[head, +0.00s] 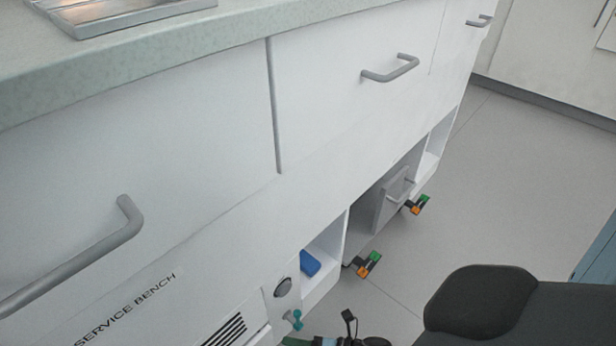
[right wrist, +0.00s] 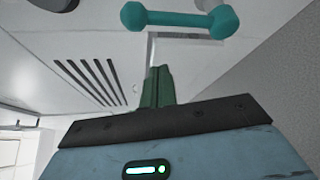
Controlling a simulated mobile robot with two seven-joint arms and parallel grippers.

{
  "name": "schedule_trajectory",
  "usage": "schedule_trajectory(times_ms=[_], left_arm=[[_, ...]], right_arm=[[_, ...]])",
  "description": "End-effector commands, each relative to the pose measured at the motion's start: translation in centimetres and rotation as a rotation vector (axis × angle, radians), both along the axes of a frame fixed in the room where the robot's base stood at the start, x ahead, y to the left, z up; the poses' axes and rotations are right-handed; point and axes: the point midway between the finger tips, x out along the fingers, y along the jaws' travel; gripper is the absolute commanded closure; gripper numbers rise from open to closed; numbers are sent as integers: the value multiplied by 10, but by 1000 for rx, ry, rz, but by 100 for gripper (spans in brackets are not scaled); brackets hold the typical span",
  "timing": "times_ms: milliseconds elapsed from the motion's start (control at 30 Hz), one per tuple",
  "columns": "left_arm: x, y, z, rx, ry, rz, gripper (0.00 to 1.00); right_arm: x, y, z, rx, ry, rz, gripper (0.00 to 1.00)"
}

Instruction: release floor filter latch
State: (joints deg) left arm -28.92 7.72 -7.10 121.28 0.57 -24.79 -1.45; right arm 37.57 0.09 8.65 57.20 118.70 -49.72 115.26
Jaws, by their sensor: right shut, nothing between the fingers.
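A teal bar-shaped handle with rounded ends, which looks like the filter latch (head: 293,320), sits low on the front of the white service bench beside a slotted vent (head: 226,331). In the right wrist view the teal handle (right wrist: 180,20) lies across the top, close ahead of my right gripper. My right gripper (right wrist: 158,72) has its green fingers shut with nothing between them. Its tips are just below the handle in that picture, and a gap shows between them. In the head view only a bit of this gripper (head: 292,341) shows at the bottom edge. My left gripper is out of view.
A dark round knob (head: 283,287) is above the latch. A blue object (head: 309,263) lies in an open cubby beside it. Orange-and-green pieces (head: 367,264) stick out at the bench's foot. Grey drawer handles (head: 390,69) project from the front. The floor (head: 520,170) to the right is clear.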

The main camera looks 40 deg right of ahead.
Motion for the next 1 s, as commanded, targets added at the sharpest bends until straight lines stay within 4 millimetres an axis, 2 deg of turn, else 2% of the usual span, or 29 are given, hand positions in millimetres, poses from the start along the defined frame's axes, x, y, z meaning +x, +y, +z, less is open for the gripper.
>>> schedule_trajectory(times_ms=[33,400,600,1000], left_arm=[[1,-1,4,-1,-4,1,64],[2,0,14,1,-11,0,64],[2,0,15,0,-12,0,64],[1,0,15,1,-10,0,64]], right_arm=[[-13,-16,-1,-10,6,-6,100],[-67,-54,-1,-8,5,-4,100],[-78,-62,-1,-7,2,-3,100],[-79,-63,-1,-7,2,-3,100]])
